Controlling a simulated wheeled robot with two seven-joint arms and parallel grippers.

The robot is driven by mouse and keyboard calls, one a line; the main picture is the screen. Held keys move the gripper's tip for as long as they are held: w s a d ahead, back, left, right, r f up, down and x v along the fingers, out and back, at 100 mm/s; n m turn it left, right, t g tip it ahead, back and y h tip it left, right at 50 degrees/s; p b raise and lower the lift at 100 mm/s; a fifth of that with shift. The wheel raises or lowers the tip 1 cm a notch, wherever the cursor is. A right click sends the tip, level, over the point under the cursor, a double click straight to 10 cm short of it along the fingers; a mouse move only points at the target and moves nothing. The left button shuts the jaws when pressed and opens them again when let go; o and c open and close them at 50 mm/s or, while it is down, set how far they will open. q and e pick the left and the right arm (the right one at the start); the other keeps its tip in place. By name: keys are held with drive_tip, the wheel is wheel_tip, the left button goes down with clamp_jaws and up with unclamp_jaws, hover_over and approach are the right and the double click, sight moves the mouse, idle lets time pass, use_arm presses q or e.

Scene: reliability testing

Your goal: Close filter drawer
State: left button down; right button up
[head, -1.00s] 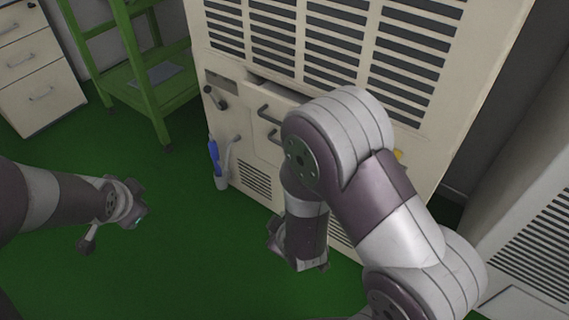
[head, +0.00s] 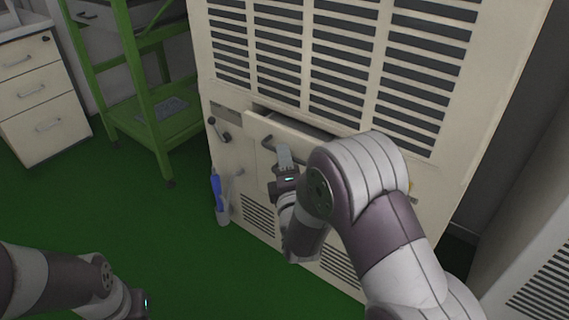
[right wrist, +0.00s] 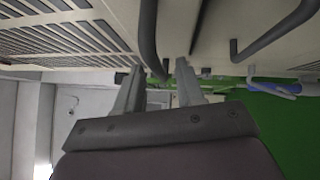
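The filter drawer (head: 256,128) is a beige front panel in the large vented cabinet. It stands partly out, with a dark gap along its top edge. Its dark bar handle (head: 267,143) shows at the left; the arm hides the drawer's right part. My right gripper (head: 283,157) is raised close to the drawer front, beside the handle. In the right wrist view the gripper (right wrist: 160,68) has its fingers apart, with a dark bar handle (right wrist: 149,40) in line with the gap; contact cannot be told. My left gripper (head: 141,303) is low at the left, its fingers unclear.
The cabinet (head: 232,95) has louvred vents above and a lower door with a handle. A holder with a blue item (head: 216,186) hangs at its left side. A green shelf rack (head: 150,120) and white drawers (head: 40,105) stand behind left. Green floor between is clear.

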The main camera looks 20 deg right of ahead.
sight(294, 147)
drive_tip(key=shift+w, duration=0.45)
clamp_jaws()
drive_tip(key=shift+w+d, duration=0.55)
drive_tip(key=shift+d, duration=0.2)
drive_tip(key=shift+w+d, duration=0.5)
drive_tip(key=shift+d, duration=0.25)
drive_tip(key=shift+r, duration=0.2)
drive_tip(key=shift+c, duration=0.8)
unclamp_jaws()
drive_tip(key=shift+o, duration=0.8)
drive_tip(key=shift+w+d+f, duration=0.1)
drive_tip(key=shift+d+f, duration=0.05)
